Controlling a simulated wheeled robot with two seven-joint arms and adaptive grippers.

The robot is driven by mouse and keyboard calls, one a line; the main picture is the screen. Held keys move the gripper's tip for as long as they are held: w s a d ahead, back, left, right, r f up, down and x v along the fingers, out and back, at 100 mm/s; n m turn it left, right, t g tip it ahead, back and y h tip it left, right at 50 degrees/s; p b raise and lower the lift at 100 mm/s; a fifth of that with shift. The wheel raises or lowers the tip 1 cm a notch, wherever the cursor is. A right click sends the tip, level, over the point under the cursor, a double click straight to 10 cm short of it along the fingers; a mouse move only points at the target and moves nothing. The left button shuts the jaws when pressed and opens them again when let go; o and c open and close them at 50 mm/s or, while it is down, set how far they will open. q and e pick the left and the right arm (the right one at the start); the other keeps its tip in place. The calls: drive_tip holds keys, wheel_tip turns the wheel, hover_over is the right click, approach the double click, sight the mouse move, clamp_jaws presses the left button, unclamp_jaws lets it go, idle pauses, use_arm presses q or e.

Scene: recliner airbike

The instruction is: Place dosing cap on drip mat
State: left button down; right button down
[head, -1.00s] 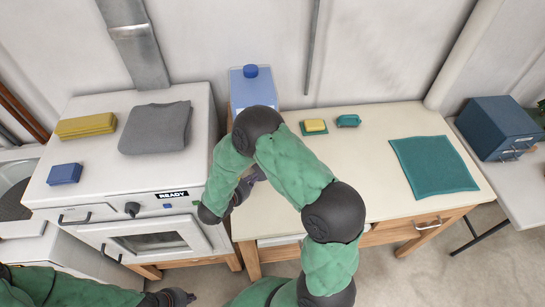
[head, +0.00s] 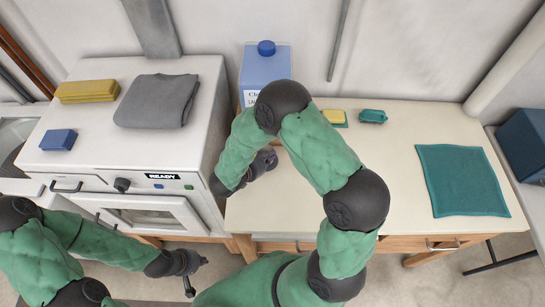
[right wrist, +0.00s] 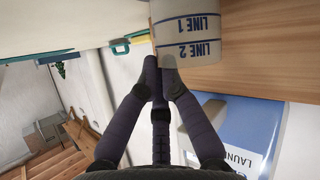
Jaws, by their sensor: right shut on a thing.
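In the right wrist view the dosing cap (right wrist: 187,36) is a pale cup with blue "LINE 1" and "LINE 2" marks, upside down in that picture. My right gripper (right wrist: 163,72) is shut on its wall. In the head view my right gripper (head: 265,162) is near the left front of the wooden table, and the cap is hidden there. A flat teal square mat (head: 460,180), apparently the drip mat, lies bare at the table's right, well apart from the gripper. My left gripper (head: 196,273) looks open and empty, low in front of the oven.
A blue detergent container (head: 264,68) stands at the table's back left. A yellow sponge (head: 334,116) on a small green piece and a teal item (head: 373,116) lie at the back. The white oven (head: 130,145) is at left. The tabletop before the mat is clear.

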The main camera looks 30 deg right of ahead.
drive_tip(key=shift+a+f, duration=0.15)
drive_tip(key=shift+f, duration=0.25)
use_arm(q)
drive_tip(key=shift+d+f, duration=0.2)
drive_tip(key=shift+f, duration=0.2)
drive_tip(key=shift+a, duration=0.1)
use_arm(e)
drive_tip(key=c, duration=1.4)
unclamp_jaws()
drive_tip(key=shift+f, duration=0.1)
